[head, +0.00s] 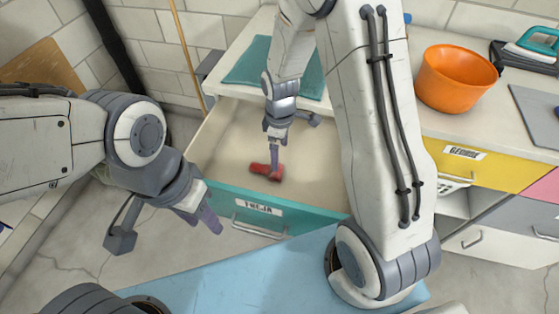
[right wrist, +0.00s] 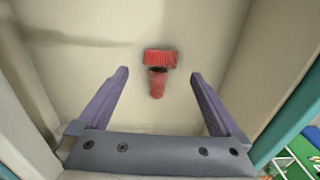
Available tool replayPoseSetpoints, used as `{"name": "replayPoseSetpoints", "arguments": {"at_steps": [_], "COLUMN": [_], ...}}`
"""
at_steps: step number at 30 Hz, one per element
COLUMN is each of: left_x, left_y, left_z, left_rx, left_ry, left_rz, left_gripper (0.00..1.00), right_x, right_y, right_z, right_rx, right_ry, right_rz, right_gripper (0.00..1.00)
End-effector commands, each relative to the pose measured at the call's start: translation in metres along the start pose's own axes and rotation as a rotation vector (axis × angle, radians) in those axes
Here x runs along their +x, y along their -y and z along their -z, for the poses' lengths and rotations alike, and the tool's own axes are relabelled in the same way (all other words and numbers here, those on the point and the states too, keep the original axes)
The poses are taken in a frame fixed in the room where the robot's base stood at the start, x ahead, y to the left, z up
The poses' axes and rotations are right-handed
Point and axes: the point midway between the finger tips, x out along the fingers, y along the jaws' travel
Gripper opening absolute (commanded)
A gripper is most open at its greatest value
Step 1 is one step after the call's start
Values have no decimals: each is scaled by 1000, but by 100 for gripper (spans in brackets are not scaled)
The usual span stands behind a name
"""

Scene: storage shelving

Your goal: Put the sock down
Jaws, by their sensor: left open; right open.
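The red sock (head: 260,169) is inside the open teal-fronted drawer (head: 228,204), over its pale floor. It also shows in the right wrist view (right wrist: 158,82), beyond and between the fingertips, slightly blurred. I cannot tell whether it lies fully on the drawer floor. My right gripper (head: 274,166) points down into the drawer just above the sock. Its two purple fingers are apart, with no visible contact on the sock. My left gripper (head: 207,219) is open and empty, outside the drawer in front of its left end.
An orange bucket (head: 455,80) stands on the counter at right, above a yellow drawer (head: 468,165). A teal cloth (head: 250,65) lies on the counter behind the open drawer. A broom handle (head: 181,45) leans at the back left. A light blue surface (head: 230,275) is at the front.

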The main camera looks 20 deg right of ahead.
Motion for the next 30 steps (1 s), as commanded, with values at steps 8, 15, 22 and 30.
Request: {"name": "replayPoseSetpoints", "arguments": {"at_steps": [8, 15, 22, 30], "left_x": [-2, -2, -2, -2], "left_y": [0, 0, 0, 0], "left_z": [0, 0, 0, 0], "left_rx": [0, 0, 0, 0], "left_ry": [0, 0, 0, 0], "left_rz": [0, 0, 0, 0], "left_gripper": [44, 44, 44, 44], "right_x": [-34, -100, -152, -164], "right_y": [3, 89, 197, 240], "right_z": [2, 22, -3, -29], "right_rx": [3, 104, 253, 337], "right_ry": [-3, -35, -63, -64], "right_rz": [-2, -2, 36, 64], "right_gripper": [100, 100, 100, 100]}}
